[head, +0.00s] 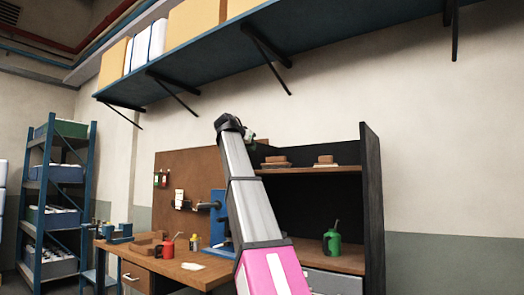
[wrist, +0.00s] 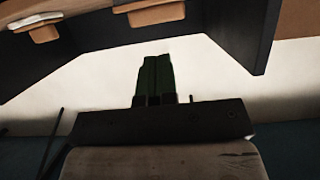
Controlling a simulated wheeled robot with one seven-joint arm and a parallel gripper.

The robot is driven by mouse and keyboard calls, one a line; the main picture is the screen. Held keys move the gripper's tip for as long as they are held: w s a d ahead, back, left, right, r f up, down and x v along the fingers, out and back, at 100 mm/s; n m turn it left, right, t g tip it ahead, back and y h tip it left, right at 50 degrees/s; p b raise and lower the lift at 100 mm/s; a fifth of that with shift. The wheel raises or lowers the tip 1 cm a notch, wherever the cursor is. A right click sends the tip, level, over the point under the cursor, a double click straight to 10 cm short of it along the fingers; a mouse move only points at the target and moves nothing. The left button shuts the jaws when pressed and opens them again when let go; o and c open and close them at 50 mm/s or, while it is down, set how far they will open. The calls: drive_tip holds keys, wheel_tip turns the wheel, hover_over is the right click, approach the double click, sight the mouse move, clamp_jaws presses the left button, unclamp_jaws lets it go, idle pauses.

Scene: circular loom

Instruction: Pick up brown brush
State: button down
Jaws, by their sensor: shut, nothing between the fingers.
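Two brown brush-like pieces lie on the upper wooden shelf of the workbench in the head view: one at the left (head: 275,160) and one at the right (head: 325,160). I cannot tell for sure which is the brown brush. The wrist view shows two brown pieces at its top, one near the middle (wrist: 155,13) and one at the left (wrist: 42,31). My gripper (wrist: 154,58) shows dark green fingers pressed together with nothing between them. It is apart from both pieces. In the head view my arm's end is above the bench and the fingers are hard to make out.
The workbench top (head: 185,272) holds a red can (head: 168,249), a yellow bottle (head: 194,242) and a blue machine (head: 217,212). A green oil can (head: 332,242) stands under the shelf. A dark side panel (head: 373,215) bounds the bench's right. A long blue shelf (head: 225,55) runs overhead.

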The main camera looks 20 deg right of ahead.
sight(276, 157)
drive_tip(key=w+d, duration=0.2)
drive_tip(key=d, duration=0.2)
drive_tip(key=w+d, duration=0.3)
drive_tip(key=d, duration=0.1)
drive_tip(key=w+d, duration=0.3)
drive_tip(key=d, duration=0.1)
drive_tip(key=shift+d, duration=0.35)
drive_tip(key=shift+w+d+f, duration=0.1)
drive_tip(key=shift+d+f, duration=0.05)
drive_tip(key=shift+d, duration=0.1)
drive_tip(key=shift+f, duration=0.75)
drive_tip(key=shift+a, duration=0.1)
drive_tip(key=s+a, duration=0.2)
drive_tip(key=a, duration=0.1)
drive_tip(key=shift+s, duration=0.3)
drive_tip(key=shift+w+r, duration=0.1)
drive_tip(key=shift+r, duration=0.05)
